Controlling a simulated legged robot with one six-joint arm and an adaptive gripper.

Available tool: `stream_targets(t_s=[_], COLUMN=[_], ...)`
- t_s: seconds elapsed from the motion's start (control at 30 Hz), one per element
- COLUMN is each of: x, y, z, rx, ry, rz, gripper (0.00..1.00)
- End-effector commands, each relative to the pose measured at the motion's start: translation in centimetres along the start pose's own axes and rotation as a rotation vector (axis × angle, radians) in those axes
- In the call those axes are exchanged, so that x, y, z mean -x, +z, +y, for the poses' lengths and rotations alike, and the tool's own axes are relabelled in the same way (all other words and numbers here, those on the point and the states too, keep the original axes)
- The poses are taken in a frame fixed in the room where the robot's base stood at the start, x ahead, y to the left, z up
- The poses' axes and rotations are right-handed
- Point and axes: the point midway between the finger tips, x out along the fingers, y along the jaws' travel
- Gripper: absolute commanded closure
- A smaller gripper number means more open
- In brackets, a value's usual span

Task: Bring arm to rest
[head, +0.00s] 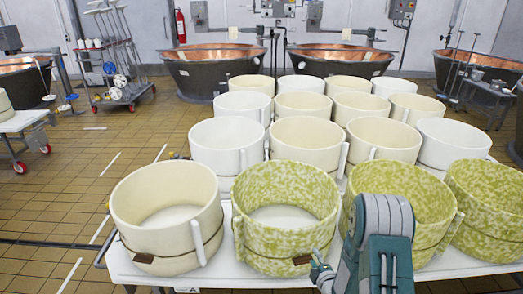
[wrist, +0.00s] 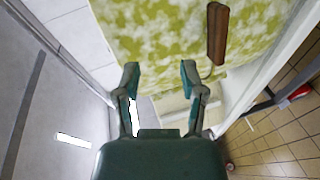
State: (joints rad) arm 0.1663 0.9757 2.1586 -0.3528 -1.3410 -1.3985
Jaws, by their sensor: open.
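My gripper (wrist: 160,72) is open in the wrist view, with its two dark green fingers apart and nothing held between them. In the head view, my arm stands at the front of the white table, and part of my gripper (head: 320,270) shows at its left. A green-mottled round mould (head: 262,248) stands just beyond the gripper. In the wrist view the mould (wrist: 150,35) fills the top, with its brown tag (wrist: 217,35) at the right of the fingers. I cannot tell whether the fingertips touch it. My arm hides part of a second green mould (head: 425,200).
Several cream and white moulds (head: 165,225) crowd the white table (head: 232,278). Copper vats (head: 215,65) line the back wall. A tool trolley (head: 115,75) stands at the back left. The tiled floor (head: 60,190) at left is mostly clear.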

Motion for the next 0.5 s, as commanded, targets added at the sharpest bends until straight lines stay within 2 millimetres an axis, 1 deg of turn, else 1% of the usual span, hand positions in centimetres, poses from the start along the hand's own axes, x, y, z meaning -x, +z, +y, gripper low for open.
stream_targets(t_s=[0.03,0.17,0.2,0.27,0.37,0.5], x=[-0.2,-0.1,0.1,0.5,1.5,3.5], y=[-0.1,-0.4,-0.5,-0.7,-1.0,-1.7], z=[2.0,5.7,6.8,8.4,11.0,14.4], rx=[-0.025,-0.109,-0.137,-0.181,-0.257,-0.37], ry=[-0.016,-0.08,-0.097,-0.123,-0.163,-0.212], rz=[-0.012,-0.056,-0.072,-0.098,-0.142,-0.21], gripper=[0.47,0.47,0.47,0.47,0.47,0.47])
